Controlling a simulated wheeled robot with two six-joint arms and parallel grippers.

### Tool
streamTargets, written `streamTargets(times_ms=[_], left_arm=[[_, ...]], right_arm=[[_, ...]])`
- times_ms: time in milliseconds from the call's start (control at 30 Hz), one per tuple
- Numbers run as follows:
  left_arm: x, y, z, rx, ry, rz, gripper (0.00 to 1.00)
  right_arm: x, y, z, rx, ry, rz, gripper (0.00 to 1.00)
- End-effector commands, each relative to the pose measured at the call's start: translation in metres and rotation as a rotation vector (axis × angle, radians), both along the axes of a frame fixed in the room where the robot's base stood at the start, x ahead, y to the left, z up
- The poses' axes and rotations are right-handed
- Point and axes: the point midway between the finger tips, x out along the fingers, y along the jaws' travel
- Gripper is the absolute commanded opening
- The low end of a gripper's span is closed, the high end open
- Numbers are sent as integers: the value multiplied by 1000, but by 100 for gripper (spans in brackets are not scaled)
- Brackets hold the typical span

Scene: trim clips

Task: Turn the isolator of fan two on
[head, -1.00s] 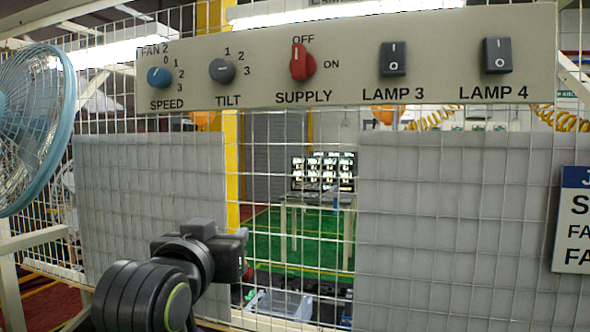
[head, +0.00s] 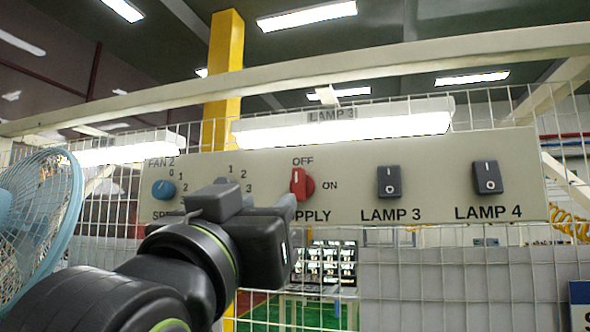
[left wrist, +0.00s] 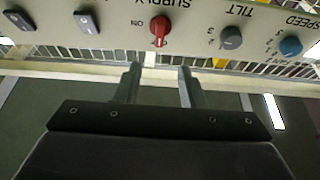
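The fan two isolator is the red SUPPLY knob (head: 302,184) on the beige panel (head: 345,205). Its grip stands upright with the white mark toward OFF; ON is printed to its right. The left wrist view shows the red knob (left wrist: 159,28) upside down, beyond the fingertips and roughly centred between them. My left gripper (head: 287,208) is just below and left of the knob in the head view, and apart from it. In the left wrist view its two fingers (left wrist: 158,82) are spread with nothing between them. My right gripper is in neither view.
The blue SPEED knob (head: 163,190) is left; the grey TILT knob (left wrist: 231,37) is hidden by my arm in the head view. LAMP 3 (head: 389,182) and LAMP 4 (head: 487,177) rocker switches are right. A blue fan (head: 40,215) stands far left. Wire mesh surrounds the panel.

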Motion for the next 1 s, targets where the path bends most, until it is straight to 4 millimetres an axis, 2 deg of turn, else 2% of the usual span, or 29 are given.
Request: streamTargets(times_ms=[33, 500, 700, 1000], left_arm=[[11, -3, 8, 2, 7, 1, 36], [93, -30, 43, 2, 4, 0, 36], [109, -36, 49, 1, 2, 0, 36], [114, -37, 49, 0, 0, 0, 36]], right_arm=[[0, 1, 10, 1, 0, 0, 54], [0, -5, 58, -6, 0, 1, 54], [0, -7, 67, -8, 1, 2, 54], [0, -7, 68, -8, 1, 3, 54]])
